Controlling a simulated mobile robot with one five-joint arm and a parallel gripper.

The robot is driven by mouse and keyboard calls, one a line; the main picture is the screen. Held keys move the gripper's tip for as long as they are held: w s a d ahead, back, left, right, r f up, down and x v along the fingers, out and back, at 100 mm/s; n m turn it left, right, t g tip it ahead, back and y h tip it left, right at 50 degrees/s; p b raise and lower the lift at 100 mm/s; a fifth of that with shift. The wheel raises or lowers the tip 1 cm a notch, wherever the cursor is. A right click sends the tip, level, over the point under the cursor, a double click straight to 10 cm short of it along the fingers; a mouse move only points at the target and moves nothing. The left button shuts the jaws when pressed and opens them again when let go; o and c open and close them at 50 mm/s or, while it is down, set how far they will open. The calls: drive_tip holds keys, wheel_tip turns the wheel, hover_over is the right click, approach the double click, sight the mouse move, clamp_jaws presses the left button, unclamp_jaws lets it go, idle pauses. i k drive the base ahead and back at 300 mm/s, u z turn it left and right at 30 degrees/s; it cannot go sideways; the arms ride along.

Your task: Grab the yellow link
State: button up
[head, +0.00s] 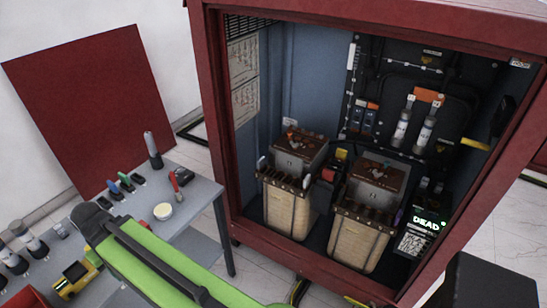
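A small yellow bar (475,144) shows inside the red cabinet, on its right side near the door frame. It lies nearly level and may be the yellow link. A small yellow block (341,154) sits between and behind the two transformers. A yellow and dark item (76,278) lies on the grey table at the lower left. I cannot tell for certain which of these is the link. My green arm crosses the table at the lower left, well apart from the cabinet's yellow bar. My gripper is not in view.
The red cabinet (212,118) stands open, with two transformers (287,210) (357,238) on its floor. A lit "DEAD" device (422,226) is at its lower right. The grey table (205,192) holds several tools and a white round item (163,211). A red panel (92,105) leans on the wall.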

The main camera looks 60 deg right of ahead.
sight(341, 155)
drive_tip(key=u, duration=0.9)
drive_tip(key=k, duration=1.4)
drive_tip(key=z, duration=1.15)
drive_tip(key=i, duration=2.1)
drive_tip(key=u, duration=0.05)
